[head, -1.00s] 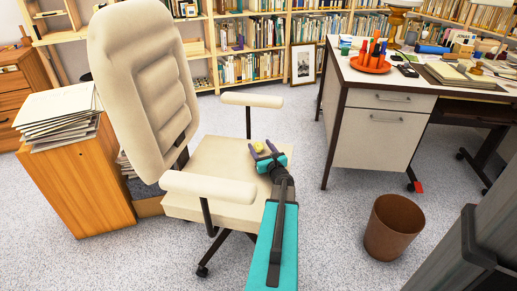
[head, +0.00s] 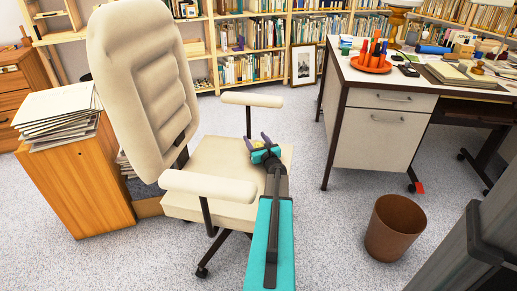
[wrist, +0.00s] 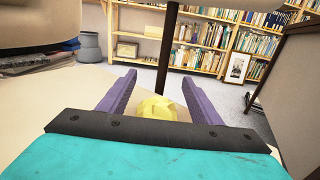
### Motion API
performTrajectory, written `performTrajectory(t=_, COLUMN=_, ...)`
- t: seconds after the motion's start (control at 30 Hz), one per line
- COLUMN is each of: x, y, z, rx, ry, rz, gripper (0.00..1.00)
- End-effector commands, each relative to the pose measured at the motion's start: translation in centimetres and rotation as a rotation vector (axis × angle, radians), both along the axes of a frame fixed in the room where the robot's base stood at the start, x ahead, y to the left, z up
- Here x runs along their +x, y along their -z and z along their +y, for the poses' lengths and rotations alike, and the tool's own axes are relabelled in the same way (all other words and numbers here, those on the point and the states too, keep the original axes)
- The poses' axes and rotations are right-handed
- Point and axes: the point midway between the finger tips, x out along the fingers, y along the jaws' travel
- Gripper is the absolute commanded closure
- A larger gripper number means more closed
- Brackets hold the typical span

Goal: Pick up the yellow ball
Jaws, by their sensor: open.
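The yellow ball (wrist: 155,106) sits on the seat of the cream office chair (head: 210,190). In the wrist view it shows low between the two purple fingers of my gripper (wrist: 160,95), its lower part hidden behind the dark gripper bar. My gripper is open, with a gap on both sides of the ball. In the head view my gripper (head: 257,141) is low over the seat, and only a small yellow bit of the ball (head: 256,144) shows between the fingers. I cannot tell whether either finger touches it.
The chair's near armrest (head: 208,186) is left of my arm, and the far armrest (head: 252,99) is beyond the gripper. The chair's backrest (head: 143,80) rises at the left. A desk (head: 385,130) and a brown wastebasket (head: 389,228) stand to the right, with open carpet between.

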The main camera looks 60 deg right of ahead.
Motion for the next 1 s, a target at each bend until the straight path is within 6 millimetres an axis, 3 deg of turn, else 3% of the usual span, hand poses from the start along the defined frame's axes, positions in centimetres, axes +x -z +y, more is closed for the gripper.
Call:
performTrajectory(t=0.37, x=-0.09, y=0.02, z=0.01, rx=0.0, ry=0.001, rz=0.0, gripper=0.42)
performTrajectory(t=0.63, x=-0.12, y=0.02, z=0.0, rx=0.0, ry=0.001, rz=0.0, gripper=0.82)
performTrajectory(t=1.0, x=-0.11, y=0.0, z=0.01, rx=0.0, ry=0.001, rz=0.0, gripper=0.83)
